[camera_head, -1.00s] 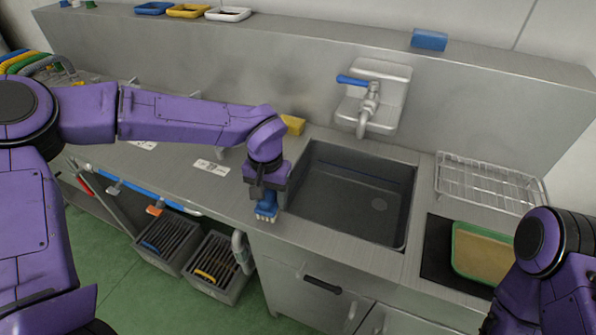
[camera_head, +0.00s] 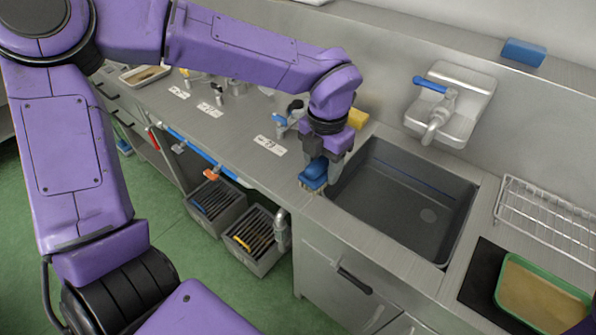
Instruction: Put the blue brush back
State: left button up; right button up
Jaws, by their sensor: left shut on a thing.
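The blue brush (camera_head: 313,173) has a blue body and pale bristles that point down. My left gripper (camera_head: 326,158) is shut on it. It holds the brush near the counter's front edge, just left of the sink (camera_head: 400,215). I cannot tell whether the bristles touch the counter. Part of the brush is hidden by the fingers. A blue rail (camera_head: 205,156) with a few hooks runs along the counter's front edge, to the left. My right gripper is not in view.
Two grey slotted bins (camera_head: 283,258) stand on the green floor below the rail. A yellow block (camera_head: 357,118) lies behind my left gripper. A blue block (camera_head: 524,52) sits on the back ledge. A tap (camera_head: 437,120), wire rack (camera_head: 550,222) and green tray (camera_head: 503,268) are to the right.

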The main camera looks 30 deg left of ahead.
pick_arm(q)
jog(key=shift+a+r+n, duration=0.1)
jog(key=shift+n, duration=0.4)
jog(key=w+a+f+p, duration=0.1)
jog(key=w+a+f, duration=0.1)
jog(key=a+f, duration=0.1)
jog(key=w+a+f+p, duration=0.2)
jog(key=w+a+f, duration=0.1)
jog(key=a, duration=0.1)
jog(key=w+a+f+p, duration=0.2)
jog(key=w+a+f, duration=0.1)
jog(key=shift+a+f, duration=0.25)
jog(key=shift+a, duration=0.1)
jog(key=f, duration=0.1)
jog(key=f+p, duration=0.1)
jog(key=f, duration=0.1)
jog(key=shift+w+a+f, duration=0.15)
jog(key=shift+a+f, duration=0.05)
jog(key=shift+f, duration=0.15)
jog(key=shift+f, duration=0.15)
jog(key=o, duration=1)
